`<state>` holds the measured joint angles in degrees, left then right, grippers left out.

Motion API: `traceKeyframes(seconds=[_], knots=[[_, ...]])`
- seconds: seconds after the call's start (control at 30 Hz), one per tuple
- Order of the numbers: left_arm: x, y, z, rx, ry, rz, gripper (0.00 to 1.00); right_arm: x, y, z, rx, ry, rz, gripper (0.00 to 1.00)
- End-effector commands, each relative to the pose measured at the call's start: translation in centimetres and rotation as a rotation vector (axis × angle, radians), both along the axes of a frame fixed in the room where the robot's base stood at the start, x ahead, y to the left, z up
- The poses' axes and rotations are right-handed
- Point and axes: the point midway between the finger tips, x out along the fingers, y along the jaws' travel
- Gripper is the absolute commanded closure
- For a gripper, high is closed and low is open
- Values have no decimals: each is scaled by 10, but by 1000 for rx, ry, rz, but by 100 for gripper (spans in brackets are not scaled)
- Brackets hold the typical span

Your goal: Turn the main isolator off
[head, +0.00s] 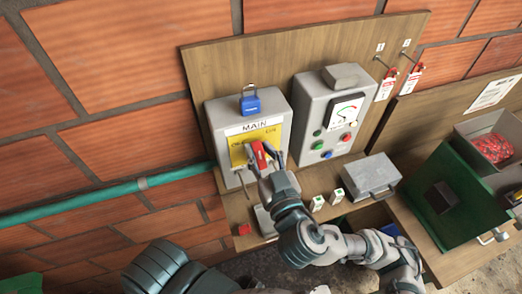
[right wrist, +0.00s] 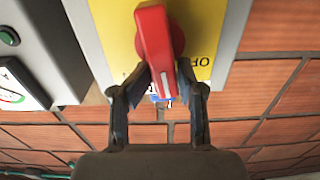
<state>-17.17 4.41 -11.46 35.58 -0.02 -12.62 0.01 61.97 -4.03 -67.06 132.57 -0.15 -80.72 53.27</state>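The main isolator is a grey box (head: 219,114) labelled MAIN on the wooden backboard. Its yellow plate (head: 236,153) carries a red rotary handle (head: 258,153). In the right wrist view the red handle (right wrist: 154,45) points down the picture, and upside-down OFF lettering shows on the yellow plate (right wrist: 205,30) to its right. My right gripper (right wrist: 164,68) has a finger on each side of the handle, with its tips against the sides. In the head view my right gripper (head: 265,162) covers part of the plate. My left gripper cannot be made out.
A blue padlock (head: 251,104) hangs at the isolator's top. A grey control box (head: 331,112) with buttons and a gauge stands to its right. Red tags (head: 387,86) hang on the board.

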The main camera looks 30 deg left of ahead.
Motion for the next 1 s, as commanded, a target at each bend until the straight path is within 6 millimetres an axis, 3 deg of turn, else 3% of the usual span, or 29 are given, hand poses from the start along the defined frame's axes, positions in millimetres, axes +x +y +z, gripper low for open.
traceKeyframes(seconds=[0.47, 1.0], knots=[[0, 2, 0, 2, 1, -2, 60, 1, 4, -7, -50, -30, -2, 98], [0, 2, 5, 2, 1, -1, 60, -6, 10, -10, -333, -359, -4, 99]])
